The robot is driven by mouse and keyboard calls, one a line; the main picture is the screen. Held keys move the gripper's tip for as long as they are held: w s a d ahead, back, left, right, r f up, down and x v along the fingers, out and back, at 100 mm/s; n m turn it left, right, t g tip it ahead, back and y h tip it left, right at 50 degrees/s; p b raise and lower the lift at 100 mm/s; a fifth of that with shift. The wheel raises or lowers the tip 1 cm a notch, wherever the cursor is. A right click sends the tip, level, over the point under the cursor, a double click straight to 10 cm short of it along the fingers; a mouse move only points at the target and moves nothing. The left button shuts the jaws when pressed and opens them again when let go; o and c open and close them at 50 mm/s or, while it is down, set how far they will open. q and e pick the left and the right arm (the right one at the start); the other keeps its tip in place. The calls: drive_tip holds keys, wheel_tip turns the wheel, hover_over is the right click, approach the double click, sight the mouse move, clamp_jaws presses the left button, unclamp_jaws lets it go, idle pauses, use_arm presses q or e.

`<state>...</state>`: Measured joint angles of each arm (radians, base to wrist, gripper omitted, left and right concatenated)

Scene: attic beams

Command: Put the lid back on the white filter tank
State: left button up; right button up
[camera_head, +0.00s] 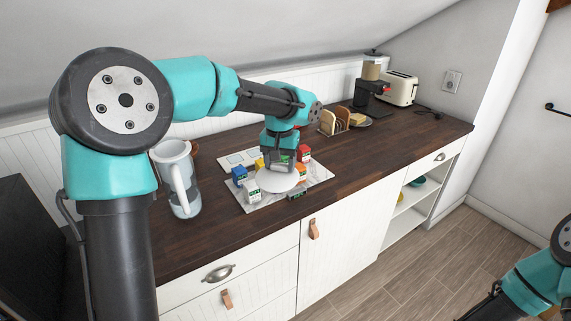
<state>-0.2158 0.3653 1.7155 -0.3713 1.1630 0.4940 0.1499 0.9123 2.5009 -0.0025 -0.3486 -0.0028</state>
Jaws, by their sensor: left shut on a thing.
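The filter tank (181,187) stands upright at the left of the counter, a clear jug with white upper parts and a white handle. My left gripper (281,165) points down over the marble board, to the right of the tank and apart from it. It is shut on a round white disc, which looks like the lid (278,183). The jaws hide the middle of the disc, and I cannot tell whether it touches the board. My right arm enters at the lower right; its gripper is out of view.
Several small coloured cartons, such as a blue one (239,175) and a white one (252,191), crowd around the disc on the marble board (319,172). A toast rack (335,121), coffee grinder (370,95) and toaster (401,89) stand farther back.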

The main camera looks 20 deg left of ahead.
use_arm(q)
drive_tip(key=s+a+r+n, duration=0.2)
drive_tip(key=a+r, duration=0.2)
drive_tip(key=a, duration=0.7)
drive_tip(key=s+a+r+n, duration=0.2)
drive_tip(key=a+r+n, duration=0.1)
drive_tip(key=a, duration=0.8)
drive_tip(key=s+a+r+n, duration=0.2)
drive_tip(key=a+r, duration=0.3)
drive_tip(key=a, duration=0.5)
drive_tip(key=shift+s+a+r+n, duration=0.3)
drive_tip(key=shift+a+r+n, duration=0.1)
drive_tip(key=shift+n, duration=0.3)
drive_tip(key=shift+f, duration=0.15)
drive_tip(key=shift+f, duration=2.95)
drive_tip(key=shift+f, duration=0.45)
drive_tip(key=o, duration=1)
